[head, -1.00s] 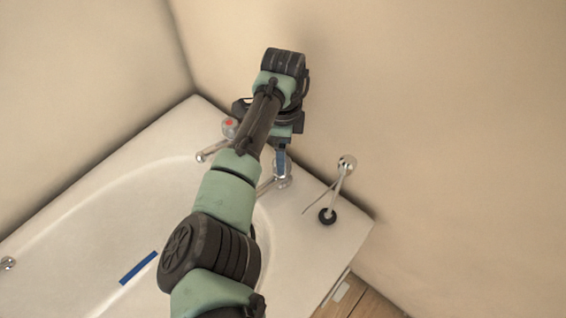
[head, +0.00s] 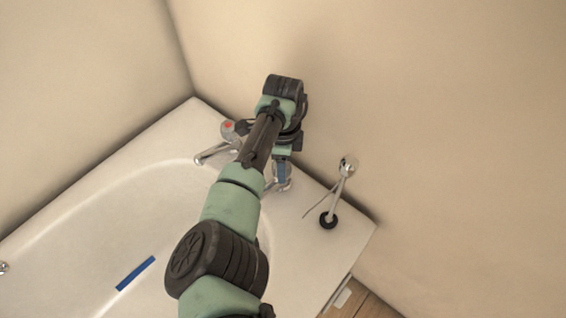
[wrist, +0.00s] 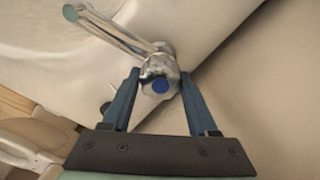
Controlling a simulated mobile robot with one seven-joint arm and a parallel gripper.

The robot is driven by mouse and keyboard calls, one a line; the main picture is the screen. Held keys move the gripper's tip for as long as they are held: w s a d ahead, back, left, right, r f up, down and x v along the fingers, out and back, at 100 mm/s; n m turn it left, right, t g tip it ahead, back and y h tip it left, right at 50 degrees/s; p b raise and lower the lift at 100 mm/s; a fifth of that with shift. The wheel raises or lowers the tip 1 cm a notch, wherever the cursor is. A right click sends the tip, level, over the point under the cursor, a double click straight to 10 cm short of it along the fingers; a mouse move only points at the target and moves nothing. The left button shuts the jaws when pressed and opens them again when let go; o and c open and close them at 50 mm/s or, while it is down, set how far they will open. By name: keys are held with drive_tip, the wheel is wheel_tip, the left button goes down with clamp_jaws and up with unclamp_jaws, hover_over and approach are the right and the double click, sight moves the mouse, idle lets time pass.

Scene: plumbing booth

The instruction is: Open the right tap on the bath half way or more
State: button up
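The right tap (head: 282,178) is chrome and stands at the bath's back rim in the head view, partly hidden by my arm. In the wrist view its knob has a blue dot (wrist: 160,86), and its spout (wrist: 118,30) runs to the upper left. My gripper (wrist: 160,76) is over the knob, with one blue finger on each side. The fingers look spread, with the knob between them; I cannot tell whether their tips touch it. In the head view a blue finger of my gripper (head: 282,172) reaches down to the tap.
The left tap, with a red dot (head: 228,126), stands close to the left of my wrist. Walls rise close behind the white bath (head: 110,215). A blue strip (head: 135,273) lies in the bath.

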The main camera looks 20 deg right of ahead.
drive_tip(key=c, duration=0.5)
drive_tip(key=shift+n, duration=0.3)
drive_tip(key=n+p, duration=0.2)
drive_tip(key=n, duration=0.2)
drive_tip(key=shift+r, duration=0.1)
drive_tip(key=n+p, duration=0.1)
drive_tip(key=n, duration=0.4)
drive_tip(key=shift+w+n+p, duration=0.1)
drive_tip(key=shift+n+p, duration=0.3)
drive_tip(key=n+p, duration=0.1)
drive_tip(key=n, duration=0.5)
drive_tip(key=shift+a, duration=0.1)
drive_tip(key=n, duration=0.6)
drive_tip(key=shift+w+a, duration=0.1)
